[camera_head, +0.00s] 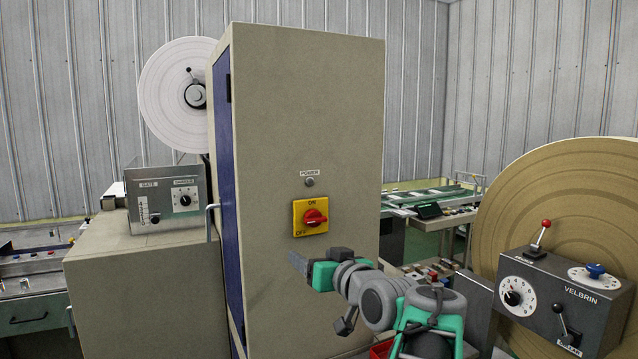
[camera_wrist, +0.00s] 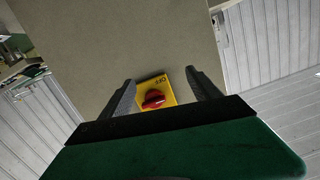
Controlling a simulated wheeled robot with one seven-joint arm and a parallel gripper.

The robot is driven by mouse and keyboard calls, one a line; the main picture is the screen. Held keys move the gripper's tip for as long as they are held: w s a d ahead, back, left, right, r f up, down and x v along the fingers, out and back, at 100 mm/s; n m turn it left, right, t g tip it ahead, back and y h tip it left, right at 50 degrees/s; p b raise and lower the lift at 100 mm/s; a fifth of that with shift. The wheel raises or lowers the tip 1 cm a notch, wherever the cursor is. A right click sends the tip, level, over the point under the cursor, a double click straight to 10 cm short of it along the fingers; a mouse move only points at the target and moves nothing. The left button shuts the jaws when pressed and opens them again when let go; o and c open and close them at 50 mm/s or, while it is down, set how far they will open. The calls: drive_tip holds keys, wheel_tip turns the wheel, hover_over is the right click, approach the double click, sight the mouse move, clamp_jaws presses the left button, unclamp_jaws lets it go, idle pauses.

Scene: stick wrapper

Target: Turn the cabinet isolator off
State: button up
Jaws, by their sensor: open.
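The cabinet isolator is a yellow plate (camera_head: 299,219) with a red knob (camera_head: 315,217) on the beige face of a tall cabinet (camera_head: 300,110). ON is printed at its top and OFF at its lower left. I cannot tell surely which mark the knob points to. My gripper (camera_head: 298,262) is below the isolator in the head view, apart from the knob. In the wrist view my gripper (camera_wrist: 163,84) is open and empty, with the yellow plate (camera_wrist: 171,92) and red knob (camera_wrist: 153,98) between its two fingers.
A small grey lamp (camera_head: 309,182) labelled POWER sits above the isolator. A control box (camera_head: 168,199) stands to the left. A grey box (camera_head: 565,302) with levers and a large tan roll (camera_head: 570,200) are at the right. The cabinet face around the isolator is clear.

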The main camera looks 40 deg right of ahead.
drive_tip(key=t+h, duration=0.1)
approach(317, 220)
drive_tip(key=w, duration=0.2)
drive_tip(key=p+x, duration=0.1)
drive_tip(key=x, duration=0.1)
drive_tip(key=p+x, duration=0.1)
drive_tip(key=x, duration=0.4)
drive_tip(key=shift+d+p, duration=0.3)
drive_tip(key=shift+p, duration=0.1)
drive_tip(key=c, duration=1.4)
drive_tip(key=shift+o, duration=0.2)
drive_tip(key=f+b, duration=0.1)
drive_tip(key=b, duration=0.2)
drive_tip(key=shift+r+n+b, duration=0.15)
drive_tip(key=shift+n+b, duration=0.45)
drive_tip(key=shift+b, duration=0.55)
drive_tip(key=shift+r, duration=0.3)
